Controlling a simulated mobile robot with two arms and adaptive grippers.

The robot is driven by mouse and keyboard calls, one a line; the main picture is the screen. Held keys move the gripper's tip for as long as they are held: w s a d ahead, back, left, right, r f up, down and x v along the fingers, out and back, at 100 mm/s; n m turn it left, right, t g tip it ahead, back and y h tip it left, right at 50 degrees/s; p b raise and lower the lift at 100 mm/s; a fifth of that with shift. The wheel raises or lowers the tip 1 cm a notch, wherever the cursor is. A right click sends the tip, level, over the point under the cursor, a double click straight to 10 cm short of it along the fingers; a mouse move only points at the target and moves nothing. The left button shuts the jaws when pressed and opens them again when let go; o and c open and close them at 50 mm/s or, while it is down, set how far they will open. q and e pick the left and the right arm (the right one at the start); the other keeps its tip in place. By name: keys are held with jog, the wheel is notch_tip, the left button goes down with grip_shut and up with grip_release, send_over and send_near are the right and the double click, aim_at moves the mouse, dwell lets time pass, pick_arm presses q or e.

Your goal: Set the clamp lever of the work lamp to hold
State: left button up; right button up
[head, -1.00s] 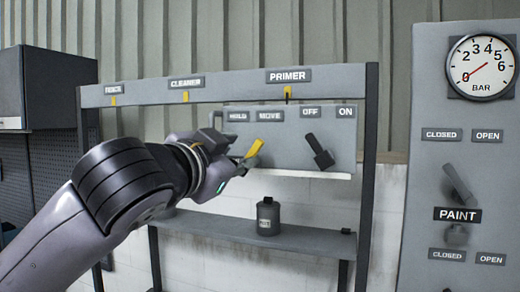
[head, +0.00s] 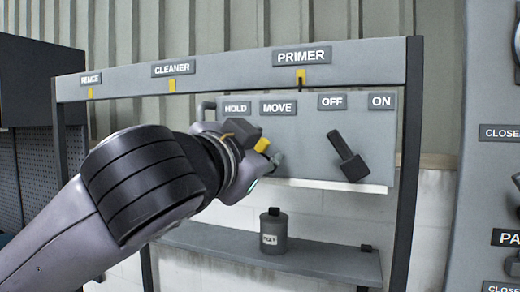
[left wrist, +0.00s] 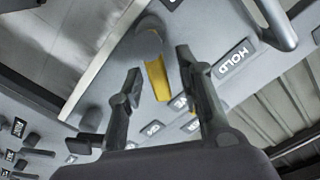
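The work lamp is a grey panel (head: 310,150) hung on the rack, with HOLD (head: 237,108) and MOVE (head: 278,108) labels at its left part. The yellow clamp lever (head: 262,145) shows only its end below these labels; my left gripper (head: 262,160) hides the rest. In the left wrist view the yellow lever (left wrist: 157,80) stands between the two spread fingers of my left gripper (left wrist: 158,62), with gaps visible on both sides. The exact lever setting is hard to tell. My right gripper is not in view.
A dark lever (head: 347,155) sits under the OFF and ON labels on the same panel. A grey can (head: 273,232) stands on the shelf (head: 330,262) below. A panel with a gauge and levers (head: 490,180) is at the right. Yellow tags (head: 300,76) mark the top rail.

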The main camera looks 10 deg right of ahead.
pick_arm(q)
jog(key=shift+s, duration=0.1)
jog(key=shift+c, duration=0.6)
jog(key=shift+w, duration=0.2)
jog(key=shift+c, duration=1.4)
grip_shut()
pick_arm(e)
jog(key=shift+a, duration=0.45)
